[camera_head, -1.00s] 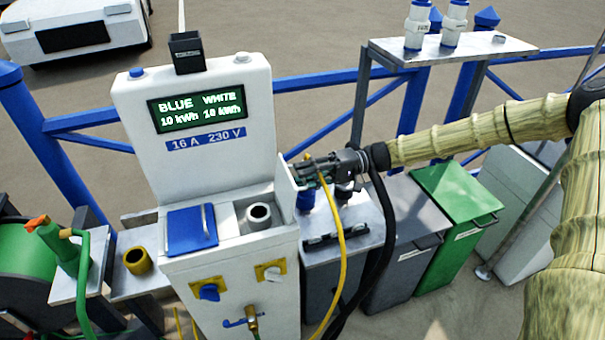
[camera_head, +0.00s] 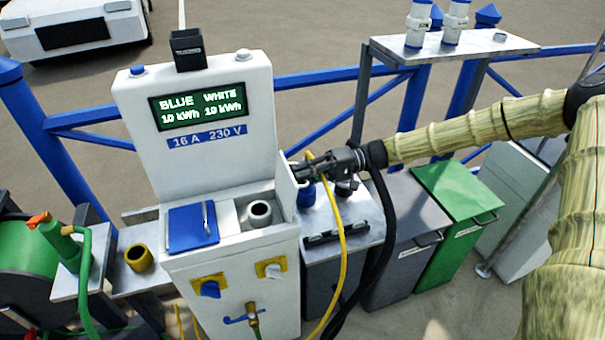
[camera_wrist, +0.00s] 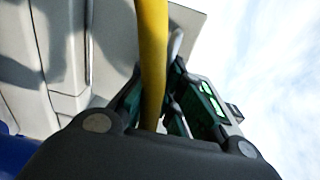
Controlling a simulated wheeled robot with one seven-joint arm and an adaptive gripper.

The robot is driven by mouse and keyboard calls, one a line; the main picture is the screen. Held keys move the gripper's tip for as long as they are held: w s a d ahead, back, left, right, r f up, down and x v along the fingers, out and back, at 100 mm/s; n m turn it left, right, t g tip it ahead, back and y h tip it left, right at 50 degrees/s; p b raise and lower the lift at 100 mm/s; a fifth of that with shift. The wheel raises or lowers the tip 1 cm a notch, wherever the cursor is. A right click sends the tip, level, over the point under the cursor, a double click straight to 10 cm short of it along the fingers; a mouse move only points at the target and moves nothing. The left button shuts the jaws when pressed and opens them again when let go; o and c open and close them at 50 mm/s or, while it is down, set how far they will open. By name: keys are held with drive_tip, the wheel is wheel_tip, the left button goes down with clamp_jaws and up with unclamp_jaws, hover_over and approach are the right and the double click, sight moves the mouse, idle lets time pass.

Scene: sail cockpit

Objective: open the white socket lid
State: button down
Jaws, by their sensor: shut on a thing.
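The white socket lid (camera_head: 286,187) stands upright at the right edge of the pedestal's top, and the round grey socket (camera_head: 259,213) beside it is uncovered. In the wrist view the lid (camera_wrist: 188,28) is a pale plate behind the fingers, with a light grey handle bar (camera_wrist: 177,43). My gripper (camera_head: 300,172) is at the lid's outer right side. Its fingers (camera_wrist: 174,72) are shut on what looks like this handle; the exact contact is partly hidden by the yellow cable (camera_wrist: 153,60).
The blue lid (camera_head: 192,228) is down, left of the socket. The yellow cable (camera_head: 343,235) and a black hose (camera_head: 385,225) hang close to my gripper.

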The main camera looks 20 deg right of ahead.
sight(287, 169)
drive_tip(key=a+h+p, duration=0.1)
drive_tip(key=a+h, duration=0.1)
drive_tip(key=a+r+h+p, duration=0.1)
drive_tip(key=a+h+p, duration=0.2)
drive_tip(key=h, duration=0.1)
drive_tip(key=shift+s+a+r+p, duration=0.1)
drive_tip(key=shift+a+r+p, duration=0.25)
drive_tip(key=shift+a+r, duration=0.05)
drive_tip(key=shift+a+f+h+p, duration=0.2)
drive_tip(key=shift+a+h+p, duration=0.35)
drive_tip(key=shift+a+h, duration=0.25)
drive_tip(key=c, duration=1.6)
unclamp_jaws()
drive_tip(key=shift+o, duration=0.2)
